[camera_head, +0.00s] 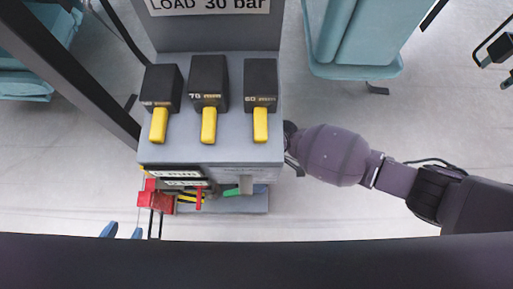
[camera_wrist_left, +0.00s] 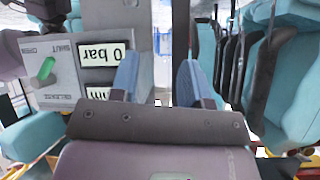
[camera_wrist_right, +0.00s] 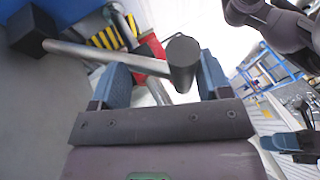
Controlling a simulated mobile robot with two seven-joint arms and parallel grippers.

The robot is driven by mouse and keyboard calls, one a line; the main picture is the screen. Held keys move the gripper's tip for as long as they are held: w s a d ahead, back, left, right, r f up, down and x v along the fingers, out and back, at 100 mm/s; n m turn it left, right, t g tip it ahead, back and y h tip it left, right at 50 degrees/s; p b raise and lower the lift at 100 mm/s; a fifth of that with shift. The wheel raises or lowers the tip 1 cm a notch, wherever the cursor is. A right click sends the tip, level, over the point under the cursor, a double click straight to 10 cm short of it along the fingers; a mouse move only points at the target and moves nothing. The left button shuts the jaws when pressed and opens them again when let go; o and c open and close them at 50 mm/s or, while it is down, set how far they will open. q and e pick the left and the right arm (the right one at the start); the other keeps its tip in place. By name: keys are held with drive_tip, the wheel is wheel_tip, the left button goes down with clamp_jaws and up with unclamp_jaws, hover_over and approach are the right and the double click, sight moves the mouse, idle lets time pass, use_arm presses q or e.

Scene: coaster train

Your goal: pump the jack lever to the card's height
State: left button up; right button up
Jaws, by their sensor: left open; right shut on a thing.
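The jack lever (camera_wrist_right: 105,57) is a grey metal bar running from a dark block to a dark round grip (camera_wrist_right: 183,62) in the right wrist view. My right gripper (camera_wrist_right: 165,75) is shut on it, with its blue fingers either side of the grip. In the head view this gripper is hidden beside the bench. My left gripper (camera_wrist_left: 157,80) is open and empty, near the gauge panel. The pressure display (camera_wrist_left: 103,53) reads 0 bar, upside down.
A green release lever (camera_wrist_left: 46,68) sits on the panel beside the display. The grey bench (camera_head: 225,150) carries three black blocks with yellow levers, two marked 70 mm and 60 mm. Red parts (camera_head: 157,196) stand at its front left. Blue seats (camera_head: 357,45) stand behind.

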use_arm(q)
drive_tip(key=shift+w+a+r+t, duration=0.1)
drive_tip(key=shift+a+r+t, duration=0.05)
drive_tip(key=shift+r+t, duration=0.15)
use_arm(e)
drive_tip(key=shift+w+r+g, duration=0.6)
drive_tip(key=shift+w+g, duration=0.1)
drive_tip(key=shift+w, duration=0.1)
use_arm(q)
drive_tip(key=shift+f, duration=0.15)
use_arm(e)
drive_tip(key=o, duration=1.3)
drive_tip(key=shift+c, duration=0.2)
use_arm(q)
drive_tip(key=shift+f, duration=0.1)
use_arm(e)
drive_tip(key=shift+w, duration=0.1)
drive_tip(key=shift+r, duration=0.1)
